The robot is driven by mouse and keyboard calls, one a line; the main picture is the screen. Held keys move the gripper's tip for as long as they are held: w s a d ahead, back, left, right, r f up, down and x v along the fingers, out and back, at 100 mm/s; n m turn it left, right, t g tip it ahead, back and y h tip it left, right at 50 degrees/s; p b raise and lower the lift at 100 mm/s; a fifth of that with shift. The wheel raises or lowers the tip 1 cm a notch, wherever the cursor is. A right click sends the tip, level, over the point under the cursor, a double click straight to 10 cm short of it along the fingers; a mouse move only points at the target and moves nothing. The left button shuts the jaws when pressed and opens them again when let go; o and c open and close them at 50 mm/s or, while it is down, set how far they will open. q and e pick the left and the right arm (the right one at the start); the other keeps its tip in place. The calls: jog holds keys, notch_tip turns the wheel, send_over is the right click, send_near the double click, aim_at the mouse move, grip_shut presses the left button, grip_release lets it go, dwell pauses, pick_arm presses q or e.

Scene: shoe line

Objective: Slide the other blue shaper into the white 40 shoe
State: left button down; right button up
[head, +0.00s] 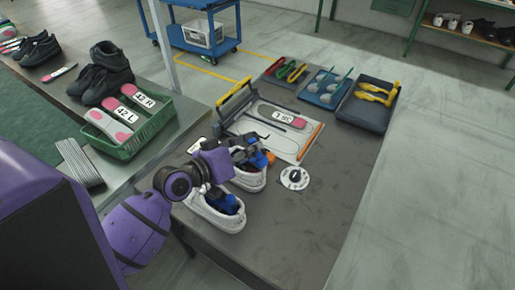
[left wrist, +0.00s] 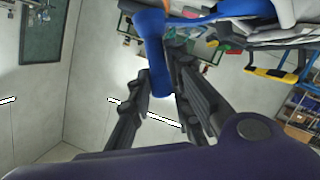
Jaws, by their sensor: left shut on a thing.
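Two white shoes stand on the dark table, a rear one (head: 250,184) and a front one (head: 218,221). Their size marks cannot be read. A blue shape (head: 226,204) shows inside the front shoe's opening. My left gripper (head: 257,151) is over the rear shoe, shut on a blue shaper (head: 259,161). The shaper also shows in the left wrist view (left wrist: 156,60), at the fingers (left wrist: 158,95). The gripper and arm partly cover the rear shoe's opening, so how far the shaper is inside cannot be told. My right gripper is not in view.
A white-and-black disc (head: 295,178) lies right of the shoes. Behind are a board with a grey-pink insole (head: 273,114), a blue tray (head: 314,97) and a dark tray (head: 366,114) with yellow shapers. A green crate (head: 135,148) stands left. The table's front right is clear.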

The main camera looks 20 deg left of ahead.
pick_arm(q)
jog(key=shift+w+a+f+m+y+b, duration=0.1)
jog(key=shift+a+f+m+y+b, duration=0.25)
jog(key=shift+f, duration=0.55)
jog(key=shift+a+f+m+y+b, duration=0.1)
jog(key=shift+a+f+m+b, duration=0.1)
jog(key=shift+f+m, duration=0.5)
jog(key=shift+w+a+f+m+y+b, duration=0.1)
jog(key=shift+a+f+m+y+b, duration=0.15)
jog(key=shift+f, duration=0.8)
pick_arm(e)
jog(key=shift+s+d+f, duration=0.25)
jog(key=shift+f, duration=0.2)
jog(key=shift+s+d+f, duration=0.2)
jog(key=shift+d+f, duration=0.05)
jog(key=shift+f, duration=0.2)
pick_arm(q)
jog(key=c, duration=1.6)
grip_release()
jog(key=shift+o, duration=0.2)
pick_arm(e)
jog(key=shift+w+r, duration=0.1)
